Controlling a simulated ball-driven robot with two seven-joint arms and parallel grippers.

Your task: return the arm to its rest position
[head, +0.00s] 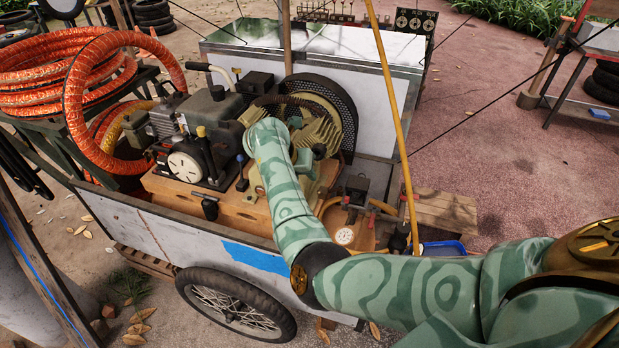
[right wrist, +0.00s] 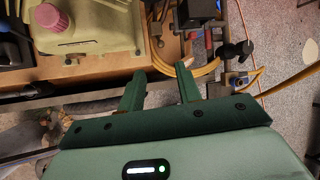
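My right arm (head: 400,285), in green camouflage, comes in from the right in the head view and reaches over the compressor cart (head: 150,225). Its far end is among the machinery, in front of the large black mesh wheel guard (head: 345,105), and its fingers are hard to make out there. In the right wrist view my right gripper (right wrist: 160,88) has its two green fingers well apart with nothing held between them. They point at the wooden deck edge, near a yellow hose (right wrist: 195,78) and a beige container with a pink cap (right wrist: 52,18). My left gripper is not in view.
Coiled orange hose (head: 55,75) sits at the left of the cart. A slanted yellow pole (head: 395,120) stands close behind my right arm. A pressure gauge (head: 345,236) and a blue tray (head: 443,248) are near the forearm. The paved ground at the right is largely open.

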